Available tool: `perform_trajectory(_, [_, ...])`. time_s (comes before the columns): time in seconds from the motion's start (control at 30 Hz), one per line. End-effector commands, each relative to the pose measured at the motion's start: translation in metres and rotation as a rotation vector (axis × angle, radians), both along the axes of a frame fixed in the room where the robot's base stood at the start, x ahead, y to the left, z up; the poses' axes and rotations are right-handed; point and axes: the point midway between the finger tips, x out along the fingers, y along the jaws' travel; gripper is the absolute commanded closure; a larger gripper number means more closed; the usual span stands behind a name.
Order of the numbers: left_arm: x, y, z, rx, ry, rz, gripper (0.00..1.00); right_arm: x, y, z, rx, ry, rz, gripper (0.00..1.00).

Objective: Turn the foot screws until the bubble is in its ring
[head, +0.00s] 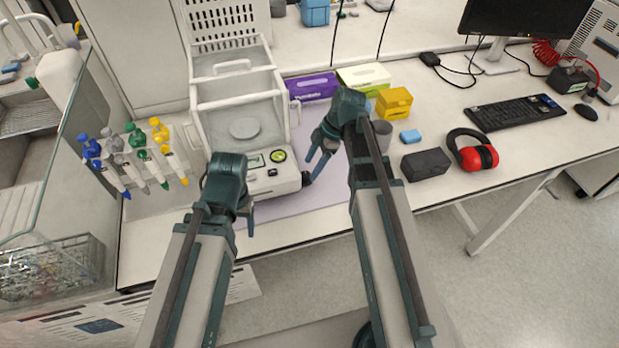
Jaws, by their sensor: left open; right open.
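The white balance (271,183) with its clear draft shield (236,98) stands on a pale mat at the bench's front. A round green bubble level (278,156) is on its front panel; the bubble's place in the ring is too small to tell. A dark foot screw (306,179) shows at the right front corner. My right gripper (311,170) is open, its fingers pointing down beside that screw; contact cannot be told. My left gripper (247,218) is open at the front left of the balance, mostly hidden by its own wrist. The left foot screw is hidden behind it.
A pipette rack (163,187) stands left of the balance. Purple (311,88) and green (364,77) boxes, a yellow box (393,102), a black case (426,163) and red ear muffs (473,151) lie to the right. Free bench lies before the keyboard (515,112).

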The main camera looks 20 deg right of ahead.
Motion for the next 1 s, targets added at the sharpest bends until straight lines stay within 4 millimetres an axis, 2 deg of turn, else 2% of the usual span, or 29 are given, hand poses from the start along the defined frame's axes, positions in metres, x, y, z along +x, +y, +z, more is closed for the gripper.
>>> perform_trajectory(0.03, [0.000, 0.000, -0.014, 0.000, 0.000, 0.000, 0.32, 0.000, 0.003, -0.014, 0.000, 0.000, 0.001, 0.32])
perform_trajectory(0.2, [0.000, 0.000, -0.025, 0.000, 0.000, 0.000, 0.32, 0.000, 0.009, -0.025, 0.000, 0.001, 0.001, 0.32])
perform_trajectory(0.53, [0.000, 0.000, -0.025, 0.000, 0.000, 0.000, 0.32, 0.000, 0.011, -0.025, 0.000, 0.000, 0.000, 0.32])
perform_trajectory(0.9, [0.000, 0.000, -0.025, 0.000, 0.000, 0.000, 0.32, 0.000, 0.010, -0.025, 0.000, 0.000, 0.000, 0.99])
perform_trajectory(1.0, [0.000, 0.000, -0.025, 0.000, 0.000, 0.000, 0.32, 0.000, 0.010, -0.025, 0.000, 0.000, 0.000, 1.00])
